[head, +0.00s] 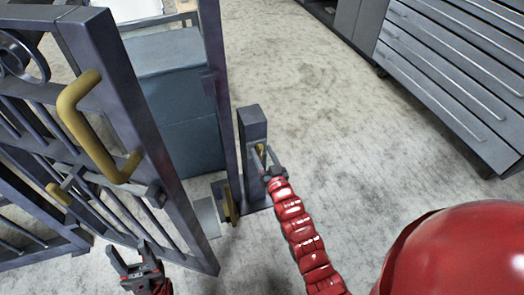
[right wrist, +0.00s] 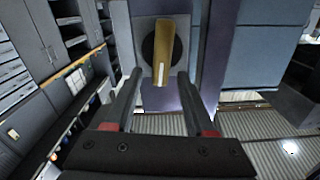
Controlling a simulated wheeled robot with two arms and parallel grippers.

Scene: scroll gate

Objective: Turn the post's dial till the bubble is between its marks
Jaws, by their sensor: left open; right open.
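The post (head: 252,122) is a short dark block standing right of the gate. Its dial (head: 260,148) shows as a small brass piece at my right gripper (head: 263,155). In the right wrist view the dial is a brass bar (right wrist: 164,45) with a white line at its lower end, upright on a black disc. My right gripper (right wrist: 160,78) is open, its fingertips either side of the bar's lower end; I cannot tell whether they touch it. My left gripper (head: 136,258) is open and empty by the gate's lower part. I cannot make out the bubble or its marks.
The dark metal gate (head: 120,105) with a brass pull handle (head: 75,110) fills the left. A blue-grey cabinet (head: 178,105) stands behind it. Grey drawers (head: 455,65) stand at upper right. The concrete floor (head: 340,120) between is clear.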

